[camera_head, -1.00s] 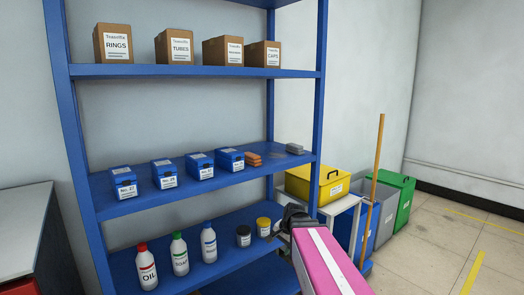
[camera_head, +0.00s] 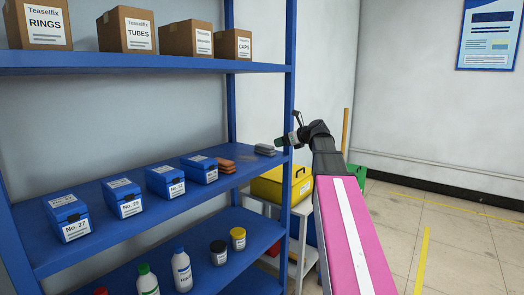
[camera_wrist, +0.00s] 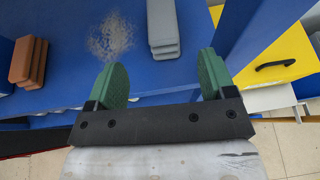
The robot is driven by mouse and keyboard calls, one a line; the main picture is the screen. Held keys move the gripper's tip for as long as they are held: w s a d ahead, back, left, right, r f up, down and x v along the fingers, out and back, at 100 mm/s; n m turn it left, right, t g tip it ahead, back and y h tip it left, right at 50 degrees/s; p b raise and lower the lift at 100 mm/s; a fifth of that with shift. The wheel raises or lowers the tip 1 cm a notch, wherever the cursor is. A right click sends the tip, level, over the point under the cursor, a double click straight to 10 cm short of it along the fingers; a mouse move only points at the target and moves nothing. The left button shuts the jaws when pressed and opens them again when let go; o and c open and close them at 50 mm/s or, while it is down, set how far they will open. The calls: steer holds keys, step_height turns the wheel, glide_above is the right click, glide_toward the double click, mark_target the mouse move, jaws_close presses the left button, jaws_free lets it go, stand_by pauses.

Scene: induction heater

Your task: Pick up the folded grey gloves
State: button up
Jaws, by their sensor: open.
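The folded grey gloves (camera_head: 265,150) lie as a small flat stack at the right end of the blue middle shelf. My gripper (camera_head: 284,142) is at the right front of the shelf, close to the gloves, and partly hidden by the wrist. In the wrist view my gripper (camera_wrist: 163,78) has its two green fingers spread wide with nothing between them. The gloves are not touched.
An orange-brown folded stack (camera_head: 225,165) lies left of the gloves; it also shows in the wrist view (camera_wrist: 28,62). Several blue boxes (camera_head: 165,180) stand further left. The blue shelf post (camera_head: 289,85) is close on the right, with a yellow box (camera_head: 278,187) beyond it.

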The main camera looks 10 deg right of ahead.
mark_target(269, 146)
steer(key=x, duration=0.5)
steer(key=shift+w+a, duration=0.1)
steer(key=shift+w, duration=0.05)
steer(key=shift+x, duration=2.7)
steer(key=shift+f, duration=0.2)
steer(key=c, duration=1)
